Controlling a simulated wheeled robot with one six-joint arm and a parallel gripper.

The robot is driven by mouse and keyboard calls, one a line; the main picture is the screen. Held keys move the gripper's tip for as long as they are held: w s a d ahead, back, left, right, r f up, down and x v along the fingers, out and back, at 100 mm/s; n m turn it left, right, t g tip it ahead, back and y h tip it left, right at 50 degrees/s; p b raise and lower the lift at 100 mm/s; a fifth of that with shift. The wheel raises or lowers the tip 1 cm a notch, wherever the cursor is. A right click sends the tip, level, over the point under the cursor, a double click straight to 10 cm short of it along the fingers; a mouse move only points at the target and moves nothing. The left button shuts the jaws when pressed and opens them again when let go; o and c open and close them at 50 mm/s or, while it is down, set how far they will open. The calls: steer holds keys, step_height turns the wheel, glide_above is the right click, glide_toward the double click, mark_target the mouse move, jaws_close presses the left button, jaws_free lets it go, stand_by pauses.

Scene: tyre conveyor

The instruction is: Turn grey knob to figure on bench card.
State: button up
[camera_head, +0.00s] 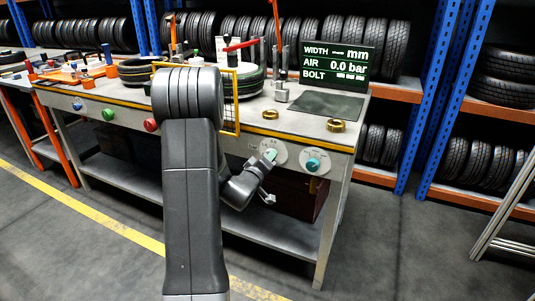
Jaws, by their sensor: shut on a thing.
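My gripper (269,156) is at the left one of two round white dials on the bench's front panel, shut on the knob there. The gripper covers most of that knob, so its colour and pointer setting cannot be made out. The white dial plate (281,149) shows around the fingertips, its markings too small to read. A teal knob (313,164) sits on the right dial, apart from my gripper. A dark green board (340,63) on the bench reads WIDTH --- mm, AIR 0.0 bar, and BOLT with unclear marks. I cannot tell any other card with a figure.
The bench (255,130) carries tyres, a yellow frame (238,103), a dark mat (326,104) and brass rings (335,126). Green (108,114) and red (150,125) buttons are on its front. My arm hides part of the bench.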

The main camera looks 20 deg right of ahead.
steer(key=shift+n+g+p, duration=0.4)
steer(key=shift+n+p, duration=2.55)
steer(key=shift+n, duration=1.25)
steer(key=shift+h, duration=0.3)
steer(key=o, duration=1)
steer(key=shift+c, duration=0.2)
steer(key=shift+a, duration=0.15)
steer(key=v, duration=1.3)
steer(key=shift+s, duration=0.3)
